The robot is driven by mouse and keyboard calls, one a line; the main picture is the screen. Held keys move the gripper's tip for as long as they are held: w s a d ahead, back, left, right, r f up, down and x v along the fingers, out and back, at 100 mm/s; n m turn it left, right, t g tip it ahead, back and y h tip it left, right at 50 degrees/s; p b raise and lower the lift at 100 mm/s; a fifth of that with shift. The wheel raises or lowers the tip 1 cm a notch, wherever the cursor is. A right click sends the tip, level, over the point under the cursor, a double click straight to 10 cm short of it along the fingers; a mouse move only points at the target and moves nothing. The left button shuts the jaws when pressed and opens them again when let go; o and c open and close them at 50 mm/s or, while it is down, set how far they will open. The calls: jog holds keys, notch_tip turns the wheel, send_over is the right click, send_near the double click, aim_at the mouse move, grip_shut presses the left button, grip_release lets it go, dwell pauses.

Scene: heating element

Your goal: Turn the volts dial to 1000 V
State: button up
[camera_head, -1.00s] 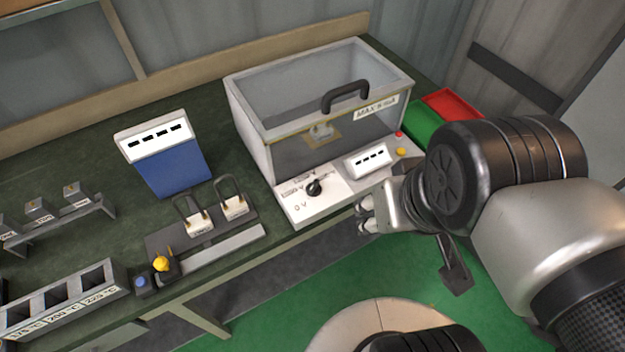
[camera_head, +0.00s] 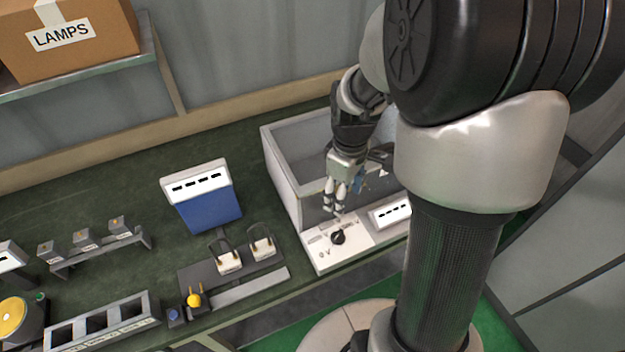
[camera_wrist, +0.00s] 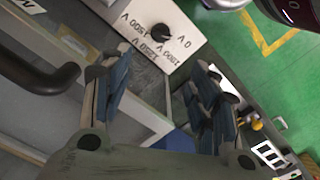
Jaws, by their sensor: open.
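The volts dial (camera_head: 338,237) is a small black round knob on a white sloping panel (camera_head: 350,255) at the front of the clear-walled box. In the wrist view the dial (camera_wrist: 160,31) shows near the top, with 0 V, 1250 V and 1500 V labels readable around it; one further label is blurred. I cannot tell where its pointer stands. My gripper (camera_head: 334,205) is open and empty, fingers pointing down, just above and behind the dial, apart from it. In the wrist view its fingers (camera_wrist: 160,85) are spread wide, with the dial beyond them.
The clear-walled box (camera_head: 283,175) rises behind the panel, close to my gripper. Its black handle (camera_wrist: 45,78) shows in the wrist view. A white display (camera_head: 391,213) sits right of the dial. A blue meter (camera_head: 210,208) and two switches (camera_head: 245,255) stand to the left.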

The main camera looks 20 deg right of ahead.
aim_at(339, 234)
notch_tip(339, 234, down, 17)
jog(key=b, duration=0.5)
jog(key=shift+s+f, duration=0.1)
jog(key=c, duration=1.1)
jog(key=shift+o, duration=0.2)
jog(key=shift+m, duration=0.3)
jog(key=m, duration=0.5)
jog(key=shift+m, duration=0.3)
jog(key=m, duration=0.5)
jog(key=shift+p, duration=0.4)
jog(key=shift+m, duration=0.4)
